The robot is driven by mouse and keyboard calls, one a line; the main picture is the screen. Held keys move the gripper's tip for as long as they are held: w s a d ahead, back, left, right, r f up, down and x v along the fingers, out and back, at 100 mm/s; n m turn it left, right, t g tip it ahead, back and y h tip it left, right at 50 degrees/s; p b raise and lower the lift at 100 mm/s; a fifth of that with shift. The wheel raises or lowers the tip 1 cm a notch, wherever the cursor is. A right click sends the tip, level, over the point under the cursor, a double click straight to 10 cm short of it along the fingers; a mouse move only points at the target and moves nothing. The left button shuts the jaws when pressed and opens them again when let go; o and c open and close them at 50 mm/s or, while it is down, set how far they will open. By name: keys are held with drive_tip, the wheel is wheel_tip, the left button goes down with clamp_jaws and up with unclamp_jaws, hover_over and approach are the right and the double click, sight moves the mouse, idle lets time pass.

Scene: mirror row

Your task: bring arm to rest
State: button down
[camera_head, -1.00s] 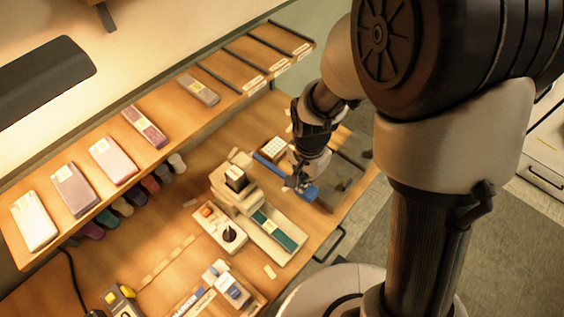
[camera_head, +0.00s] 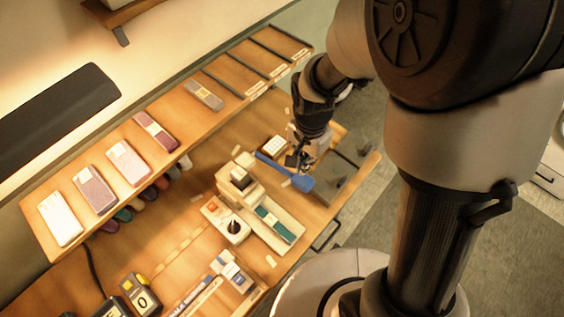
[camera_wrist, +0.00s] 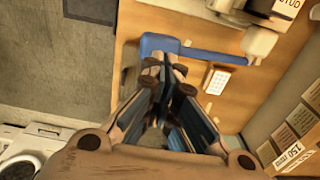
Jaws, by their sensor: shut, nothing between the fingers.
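My gripper (camera_head: 296,160) hangs over the right end of the wooden bench (camera_head: 190,205), beside a blue bar-shaped object (camera_head: 272,169). In the wrist view my gripper (camera_wrist: 170,72) is shut with nothing between its fingers, and its tips appear in front of the left end of the blue object (camera_wrist: 205,52). I cannot tell whether the tips touch it. My arm is bent down from the upper right of the head view.
A cream device (camera_head: 266,213) with a green strip stands left of my gripper. A small white keypad-like block (camera_head: 274,147) lies behind the blue object. A shelf (camera_head: 110,195) holds several flat coloured boxes. Grey floor (camera_wrist: 55,65) lies beyond the bench edge.

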drive_tip(key=shift+r, duration=0.25)
idle(0.3)
drive_tip(key=s+d+r+n+t+b, duration=0.2)
drive_tip(key=s+d+r+n+b, duration=0.3)
drive_tip(key=r, duration=0.4)
drive_tip(key=s+d+r+n+t+b, duration=0.2)
drive_tip(key=s+d+r+b, duration=0.1)
drive_tip(key=s+d, duration=0.3)
drive_tip(key=s+b, duration=0.1)
drive_tip(key=s, duration=0.1)
drive_tip(key=shift+s+n+t, duration=0.3)
idle(0.7)
